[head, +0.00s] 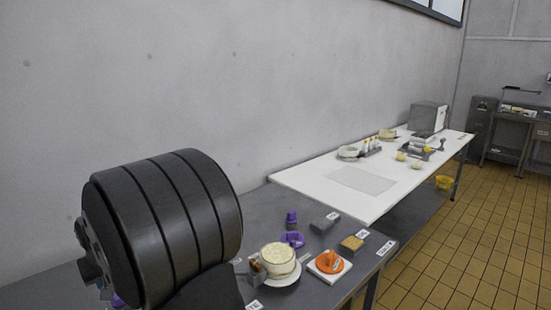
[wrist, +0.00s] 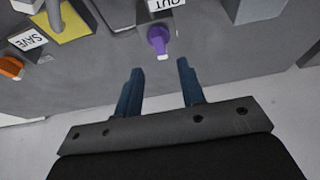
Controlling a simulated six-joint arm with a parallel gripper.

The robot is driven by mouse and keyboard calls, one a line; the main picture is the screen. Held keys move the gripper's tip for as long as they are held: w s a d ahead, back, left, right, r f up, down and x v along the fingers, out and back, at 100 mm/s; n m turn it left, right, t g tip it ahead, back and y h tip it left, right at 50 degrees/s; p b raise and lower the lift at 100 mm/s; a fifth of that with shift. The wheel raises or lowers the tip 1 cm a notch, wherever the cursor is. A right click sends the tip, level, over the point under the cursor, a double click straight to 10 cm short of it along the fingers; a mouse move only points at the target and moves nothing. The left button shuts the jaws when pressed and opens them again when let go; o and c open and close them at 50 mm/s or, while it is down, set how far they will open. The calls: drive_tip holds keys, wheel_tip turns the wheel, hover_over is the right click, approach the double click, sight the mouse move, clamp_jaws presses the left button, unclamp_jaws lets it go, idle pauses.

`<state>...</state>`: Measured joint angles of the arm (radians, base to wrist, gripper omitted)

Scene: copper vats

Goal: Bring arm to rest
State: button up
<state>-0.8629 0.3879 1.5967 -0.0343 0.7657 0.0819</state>
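My gripper (wrist: 160,65) is open in the wrist view, with two blue fingers apart and nothing between them. It is above a dark grey table (wrist: 225,85), and a purple item (wrist: 158,40) with a pale tip lies on the table beyond the fingertips. In the head view a large dark ribbed cylinder, which looks like part of my arm, fills the lower left. My fingers cannot be made out there.
The grey table (head: 262,209) bears a cream-filled bowl (head: 278,258) on a saucer, an orange item (head: 329,262) on a white block, purple pieces (head: 292,239) and grey blocks (head: 325,223). A white table (head: 310,182) adjoins behind. A wall (head: 200,80) runs along the left.

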drive_tip(key=x, duration=0.7)
drive_tip(key=shift+w+f, duration=0.1)
drive_tip(key=v, duration=1.8)
drive_tip(key=x, duration=1.8)
drive_tip(key=shift+f, duration=0.2)
drive_tip(key=shift+r+m+t, duration=0.3)
drive_tip(key=shift+r+m, duration=0.2)
drive_tip(key=shift+m, duration=0.2)
drive_tip(key=v, duration=1.7)
drive_tip(key=w+a+f+m+g+h, duration=0.1)
drive_tip(key=f+m, duration=0.1)
drive_tip(key=f, duration=0.2)
drive_tip(key=w+a+f+m+g+h, duration=0.1)
drive_tip(key=w+a+f+m, duration=0.1)
drive_tip(key=f, duration=0.2)
drive_tip(key=w+a+f+m+g, duration=0.1)
drive_tip(key=f+m, duration=0.1)
drive_tip(key=f, duration=0.2)
drive_tip(key=shift+w+a+f+m+h, duration=0.3)
drive_tip(key=shift+w+f+m+h, duration=0.05)
drive_tip(key=shift+m+h, duration=0.05)
